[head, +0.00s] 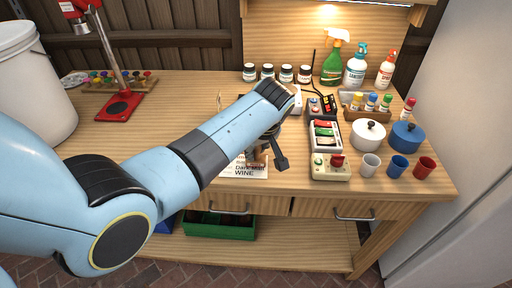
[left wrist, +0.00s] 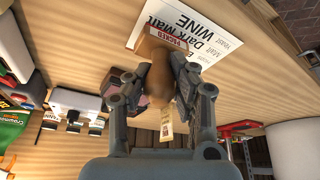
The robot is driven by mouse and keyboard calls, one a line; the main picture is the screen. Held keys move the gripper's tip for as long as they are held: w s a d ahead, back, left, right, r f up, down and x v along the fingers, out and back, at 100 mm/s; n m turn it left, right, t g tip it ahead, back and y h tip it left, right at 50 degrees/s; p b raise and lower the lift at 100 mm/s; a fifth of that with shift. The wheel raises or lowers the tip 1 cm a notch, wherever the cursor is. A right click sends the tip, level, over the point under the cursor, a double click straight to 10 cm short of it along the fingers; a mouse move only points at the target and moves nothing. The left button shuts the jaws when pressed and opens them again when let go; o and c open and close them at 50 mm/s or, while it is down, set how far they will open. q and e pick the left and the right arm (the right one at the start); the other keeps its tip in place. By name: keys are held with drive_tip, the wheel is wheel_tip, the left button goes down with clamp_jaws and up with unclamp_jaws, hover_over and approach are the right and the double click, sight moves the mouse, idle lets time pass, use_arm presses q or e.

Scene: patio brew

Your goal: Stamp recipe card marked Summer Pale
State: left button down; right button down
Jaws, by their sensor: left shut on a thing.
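My left gripper (head: 266,158) reaches over the middle of the bench and is shut on a wooden-handled stamp (left wrist: 160,82). The stamp's base, with red lettering, is over the edge of a white card (left wrist: 226,22) in the left wrist view; I cannot tell whether it touches. The card reads "Dark Malt" and "WINE"; it also shows in the head view (head: 246,173), partly hidden by the gripper. I can read no card marked Summer Pale. A dark reddish block (left wrist: 122,82) lies beside the gripper in the left wrist view. My right gripper is out of view.
Right of the gripper stand a control box (head: 329,168), a white pot (head: 368,135), a blue pot (head: 407,136) and several cups. Spray bottles (head: 333,62) and jars line the back. A red stand (head: 120,105) and white bucket are left. The bench front edge is close.

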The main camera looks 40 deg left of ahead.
use_arm(q)
drive_tip(key=shift+f, duration=0.4)
drive_tip(key=shift+f+b, duration=0.3)
drive_tip(key=shift+b, duration=0.05)
idle(0.3)
wheel_tip(320, 180, up, 6)
drive_tip(key=p, duration=0.5)
drive_tip(key=shift+f+p, duration=0.2)
drive_tip(key=shift+p, duration=0.1)
drive_tip(key=shift+r, duration=0.8)
